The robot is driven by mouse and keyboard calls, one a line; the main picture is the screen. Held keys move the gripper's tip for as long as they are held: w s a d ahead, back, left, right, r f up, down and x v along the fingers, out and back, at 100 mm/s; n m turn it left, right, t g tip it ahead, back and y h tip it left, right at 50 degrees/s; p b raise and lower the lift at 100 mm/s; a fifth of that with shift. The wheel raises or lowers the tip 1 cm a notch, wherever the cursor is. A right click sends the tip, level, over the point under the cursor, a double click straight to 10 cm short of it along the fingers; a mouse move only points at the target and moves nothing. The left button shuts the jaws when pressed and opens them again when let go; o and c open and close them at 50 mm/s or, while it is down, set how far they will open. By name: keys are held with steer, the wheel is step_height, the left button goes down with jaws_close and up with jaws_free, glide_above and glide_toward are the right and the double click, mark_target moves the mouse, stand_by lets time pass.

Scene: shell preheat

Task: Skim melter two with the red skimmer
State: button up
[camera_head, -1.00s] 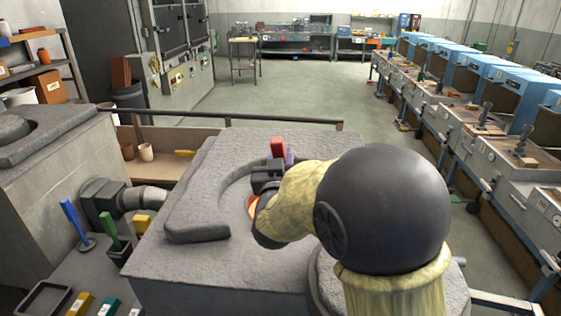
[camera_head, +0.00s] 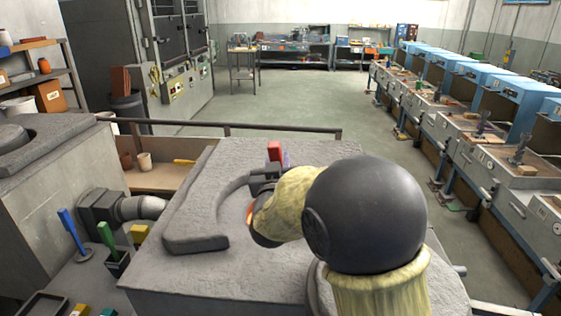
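The red skimmer shows only as its red handle (camera_head: 275,151), which stands upright above my dark gripper (camera_head: 267,172). My gripper appears shut on this handle; the fingertips are small and partly covered by my arm. The skimmer's lower end is hidden. Below is a grey block-like melter (camera_head: 165,270) with a raised curved rim (camera_head: 196,242). An orange glow (camera_head: 250,212) shows at its opening, mostly behind my forearm. I cannot read a number on the melter.
A second grey melter (camera_head: 50,165) stands at the left. Blue (camera_head: 68,225) and green (camera_head: 107,238) handled tools stand upright between the melters. A rail (camera_head: 235,128) and a wooden bench (camera_head: 160,178) with cups lie behind. Blue-topped machines line the right; the floor beyond is clear.

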steer(key=a, duration=0.4)
stand_by(0.4)
steer(key=s+b, duration=0.1)
steer(key=s, duration=0.5)
steer(key=shift+s, duration=0.2)
stand_by(0.8)
steer(key=d+b, duration=0.2)
steer(key=d, duration=0.2)
steer(key=shift+d, duration=0.2)
stand_by(0.6)
steer(key=shift+r, duration=0.1)
